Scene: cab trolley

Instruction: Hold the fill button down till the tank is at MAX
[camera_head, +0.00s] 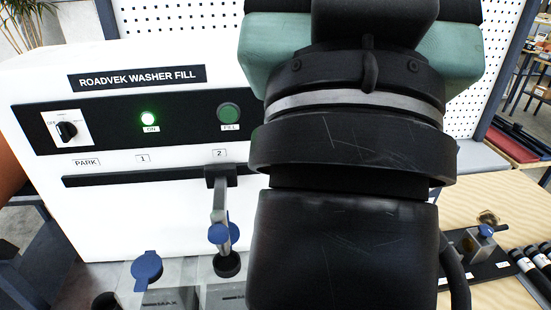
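The green FILL button (229,113) is on the black strip of the white washer fill machine (100,210), unlit and uncovered. A tank (168,300) marked MAX shows at the bottom edge, with a blue cap (147,267) standing up beside it. Another tank top (228,298) with a partly visible mark is to its right, below the spout. The fluid level in either cannot be seen. My arm's black links fill the right centre, to the right of the button. My gripper's fingers are not visible.
The ON lamp (148,119) glows green; a rotary knob (67,130) is at left. A spout (221,200) hangs from the rail (130,178) at position 2, near another blue cap (218,233). Black bottles (535,265) lie on the wooden bench (490,205) at right.

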